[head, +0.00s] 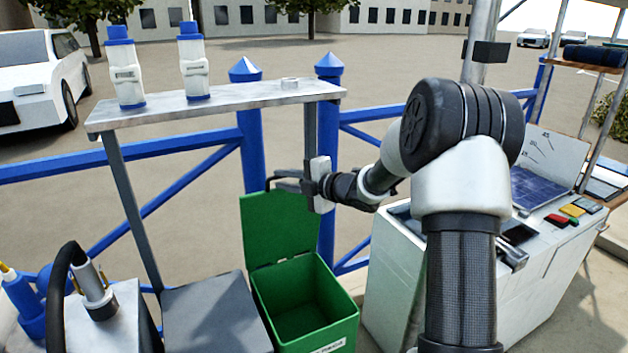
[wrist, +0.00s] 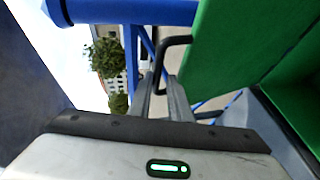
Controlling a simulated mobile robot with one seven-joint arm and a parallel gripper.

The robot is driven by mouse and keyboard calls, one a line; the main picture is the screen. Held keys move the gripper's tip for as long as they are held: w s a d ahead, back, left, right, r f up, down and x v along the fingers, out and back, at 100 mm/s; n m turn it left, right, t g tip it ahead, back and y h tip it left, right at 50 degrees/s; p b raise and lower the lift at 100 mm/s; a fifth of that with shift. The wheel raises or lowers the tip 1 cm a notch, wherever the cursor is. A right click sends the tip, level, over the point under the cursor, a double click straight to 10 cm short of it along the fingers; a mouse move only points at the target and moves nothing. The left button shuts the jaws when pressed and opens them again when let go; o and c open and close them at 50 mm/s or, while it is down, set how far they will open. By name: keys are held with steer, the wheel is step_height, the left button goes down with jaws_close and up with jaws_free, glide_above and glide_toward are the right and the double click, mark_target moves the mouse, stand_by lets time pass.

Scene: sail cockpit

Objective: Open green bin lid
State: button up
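The green bin (head: 305,300) stands below the shelf, its open top showing an empty-looking interior. Its green lid (head: 278,228) is raised nearly upright at the back of the bin. The lid also fills the right of the wrist view (wrist: 235,45). A black bar handle (head: 284,182) sticks out near the lid's top edge; it also shows in the wrist view (wrist: 163,45). My gripper (head: 308,185) is at this handle. In the wrist view its two fingers (wrist: 161,90) are close together with the bar running between them; the fingertips partly hide the contact.
Blue railing posts (head: 328,150) are close behind my gripper. A white console (head: 400,270) stands right of the bin. A dark grey box (head: 215,315) is left of it.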

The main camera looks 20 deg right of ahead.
steer(key=p+v, duration=0.2)
steer(key=v, duration=1.2)
steer(key=shift+r, duration=0.3)
steer(key=shift+d, duration=0.1)
